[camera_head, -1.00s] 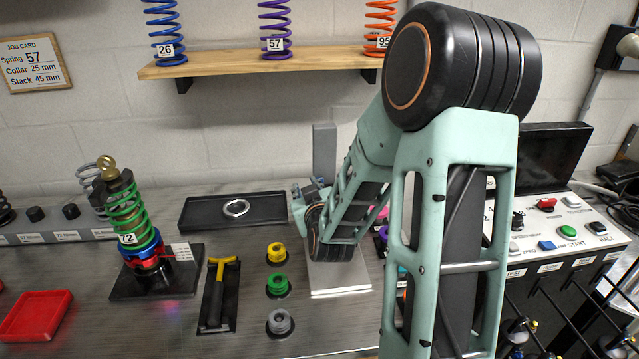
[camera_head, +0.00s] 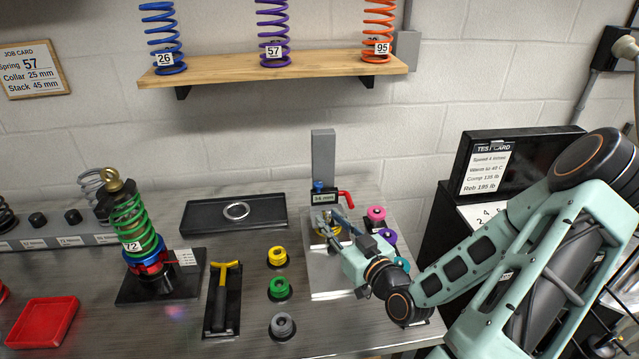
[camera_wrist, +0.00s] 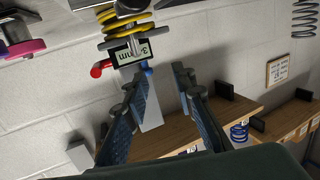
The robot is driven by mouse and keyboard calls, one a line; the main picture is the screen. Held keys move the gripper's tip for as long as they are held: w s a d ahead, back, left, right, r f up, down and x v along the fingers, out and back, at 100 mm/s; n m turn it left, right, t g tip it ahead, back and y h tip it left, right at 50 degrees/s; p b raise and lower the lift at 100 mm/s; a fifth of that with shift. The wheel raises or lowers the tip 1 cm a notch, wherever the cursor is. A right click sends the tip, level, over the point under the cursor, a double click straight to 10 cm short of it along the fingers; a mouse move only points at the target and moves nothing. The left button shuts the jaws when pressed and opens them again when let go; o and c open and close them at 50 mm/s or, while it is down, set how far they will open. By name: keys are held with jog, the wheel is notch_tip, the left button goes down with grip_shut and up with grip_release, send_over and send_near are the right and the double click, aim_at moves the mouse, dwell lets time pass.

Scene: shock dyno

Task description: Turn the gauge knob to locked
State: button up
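The gauge is a small display (camera_head: 324,199) reading about "36 mm" on a grey upright post (camera_head: 323,150) in the head view. A red bent handle (camera_head: 346,196) sticks out at its right and a small blue knob (camera_head: 319,186) sits on top. I cannot tell which is the gauge knob. In the wrist view the display (camera_wrist: 133,53), red handle (camera_wrist: 101,68) and blue knob (camera_wrist: 146,70) appear upside down. My gripper (camera_wrist: 161,80) is open and empty, its fingers apart below the gauge in that view. In the head view my gripper (camera_head: 334,224) is just in front of the gauge.
A yellow ring or spring (camera_wrist: 125,20) is close to the gauge. Pink (camera_head: 376,213) and purple (camera_head: 388,235) collars stand right of the gauge base.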

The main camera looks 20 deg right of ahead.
aim_at(320, 187)
jog(key=w+b, duration=0.1)
jog(key=b, duration=0.1)
jog(key=w+d+r+h+b, duration=0.1)
jog(key=b, duration=0.2)
jog(key=d+m+t+b, duration=0.1)
jog(key=b, duration=0.2)
jog(key=shift+w+d+r, duration=0.1)
jog(key=shift+w+r, duration=0.2)
jog(key=shift+w, duration=0.1)
jog(key=w, duration=0.7)
jog(key=shift+w+r, duration=0.1)
jog(key=shift+w, duration=0.2)
jog(key=shift+c, duration=0.3)
grip_shut()
